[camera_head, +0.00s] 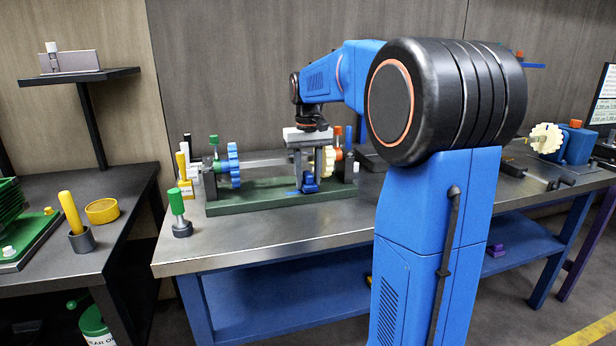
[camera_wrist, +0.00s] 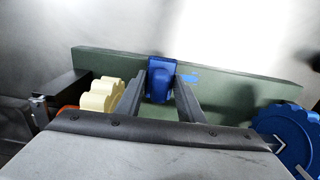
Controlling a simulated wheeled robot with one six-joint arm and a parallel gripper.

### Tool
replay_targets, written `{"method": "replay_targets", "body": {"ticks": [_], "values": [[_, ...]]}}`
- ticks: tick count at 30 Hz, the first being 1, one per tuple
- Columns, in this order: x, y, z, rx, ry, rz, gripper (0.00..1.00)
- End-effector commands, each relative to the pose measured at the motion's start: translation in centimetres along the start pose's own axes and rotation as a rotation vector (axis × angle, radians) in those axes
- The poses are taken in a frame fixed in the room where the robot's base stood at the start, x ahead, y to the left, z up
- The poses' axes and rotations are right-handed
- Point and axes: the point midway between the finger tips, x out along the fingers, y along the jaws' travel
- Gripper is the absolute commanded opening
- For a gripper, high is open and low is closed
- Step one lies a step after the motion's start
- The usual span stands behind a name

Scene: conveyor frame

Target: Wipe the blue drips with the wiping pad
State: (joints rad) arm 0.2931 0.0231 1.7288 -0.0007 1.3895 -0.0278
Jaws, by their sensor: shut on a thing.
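My gripper (camera_head: 308,178) points down over the green base of the gear stand and is shut on the blue wiping pad (camera_head: 310,184). In the wrist view the wiping pad (camera_wrist: 158,83) sits between the two dark fingers, at or very near the green base. A small blue drip mark (camera_wrist: 191,77) shows on the base just right of the pad in that view. In the head view a blue mark (camera_head: 292,193) lies just left of the pad. Whatever lies under the pad is hidden.
The green base (camera_head: 240,204) carries a blue gear (camera_head: 233,165) at left and a cream gear (camera_head: 329,160) at right, close beside my gripper. A green-handled tool (camera_head: 176,205) stands left on the bench. The bench front (camera_head: 260,245) is clear.

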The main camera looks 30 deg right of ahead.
Motion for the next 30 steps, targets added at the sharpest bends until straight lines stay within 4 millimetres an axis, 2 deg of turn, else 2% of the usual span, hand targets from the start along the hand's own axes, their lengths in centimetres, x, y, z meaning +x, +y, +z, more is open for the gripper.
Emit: {"method": "replay_targets", "body": {"ticks": [5,18,26,30], "values": [[0.0,-0.3,0.0,-0.001,0.0,0.0,0.17],[-0.2,-3.2,0.0,-0.002,0.0,0.0,0.17],[-0.1,-3.9,-0.1,-0.001,0.0,0.0,0.17],[-0.1,-4.9,-0.1,-0.003,0.0,0.0,0.17]]}}
